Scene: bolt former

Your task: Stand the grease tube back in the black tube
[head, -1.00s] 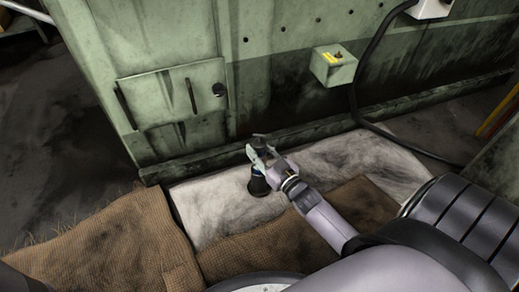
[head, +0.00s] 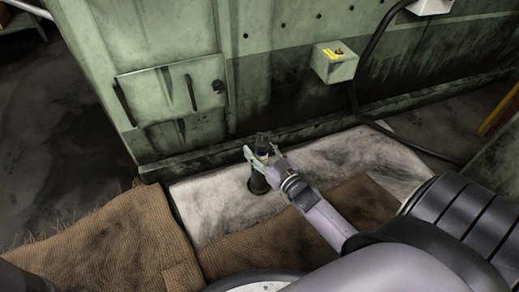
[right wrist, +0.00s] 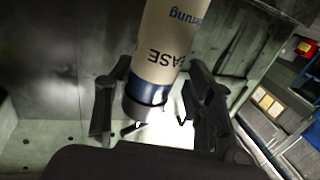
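The grease tube (head: 263,142) is upright, with its dark end up and a blue band below it. In the right wrist view the grease tube (right wrist: 165,50) shows a beige label, a blue band and a dark end between two dark fingers. My right gripper (head: 262,157) is closed around it near that end. The black tube (head: 258,185) stands on the pale mat directly below. The gripper and the viewing angle hide the grease tube's lower end, so I cannot tell how far it is inside. My left gripper is out of view.
The green machine wall (head: 190,90) rises close behind, with a small switch box (head: 334,62) and a black cable. The pale mat (head: 335,160) is clear to the right. Brown sacking (head: 115,245) covers the front.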

